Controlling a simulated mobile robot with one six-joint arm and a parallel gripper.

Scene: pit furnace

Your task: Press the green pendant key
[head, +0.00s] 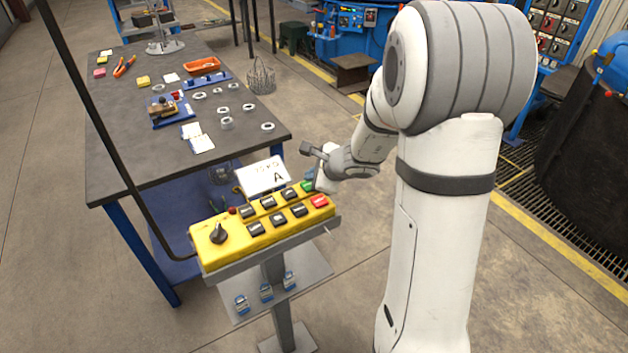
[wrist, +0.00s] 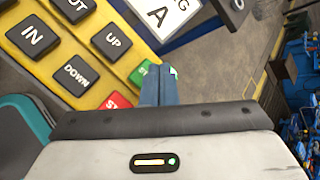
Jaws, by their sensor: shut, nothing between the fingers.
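The yellow pendant (head: 215,255) lies on a stand, with two rows of keys on its face. The green key (head: 307,186) is at the far right end of the back row. In the wrist view the green key (wrist: 139,74) is partly covered by my fingers, with only the start of its white lettering showing. My gripper (head: 318,186) is at that end of the pendant. In the wrist view my gripper (wrist: 159,72) is shut and empty, its blue-grey fingertips over the green key's right side. I cannot tell whether they touch it.
The red key (head: 319,201) is in front of the green one; it also shows in the wrist view (wrist: 118,101). Black keys and a rotary knob (head: 218,233) fill the rest. A white card (head: 262,176) stands behind the pendant. A cluttered workbench (head: 110,155) is beyond.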

